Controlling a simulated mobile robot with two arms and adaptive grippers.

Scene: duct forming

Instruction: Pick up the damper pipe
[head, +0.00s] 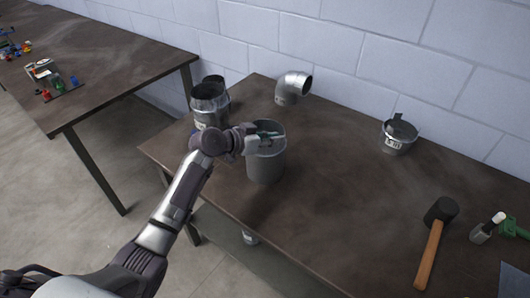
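A short metal pipe piece with a dark flat part sticking up at its top and a label on its side, which looks like the damper pipe (394,145), stands on the right part of the table near the wall. My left gripper (272,136) is well to the left of it, at the rim of a tall grey cylindrical container (265,167). Its fingers are small and overlap the container's opening, so I cannot tell whether they are open, shut or touching the rim. My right gripper is not in view.
The dark table (330,190) has a metal elbow (293,87) at the back and larger pipe pieces (209,104) at the left corner. A mallet (433,238) and a green-handled tool (512,229) lie at right. The table's middle is clear.

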